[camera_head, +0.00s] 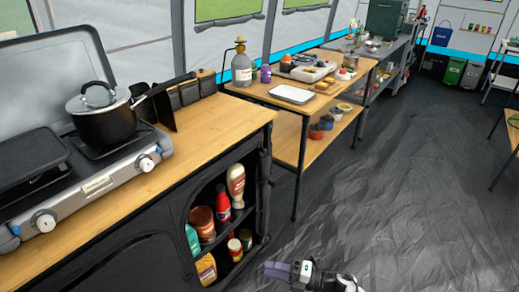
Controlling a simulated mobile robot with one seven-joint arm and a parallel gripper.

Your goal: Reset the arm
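My gripper (280,270) shows at the bottom edge of the head view, right of centre. It is low over the dark floor, to the right of the counter's shelf opening. Its fingers point left and look dark purple-grey. They are small and seen from the side, so I cannot tell whether they are open or shut. I see nothing hanging from them. Most of my arm is outside the picture.
A wooden counter (192,135) on the left carries a stove (95,185) and a lidded pot (105,122). Its open shelf holds several bottles and jars. A wooden table (265,92) with a white tray (292,94) stands behind. The dark floor (400,190) at right is clear.

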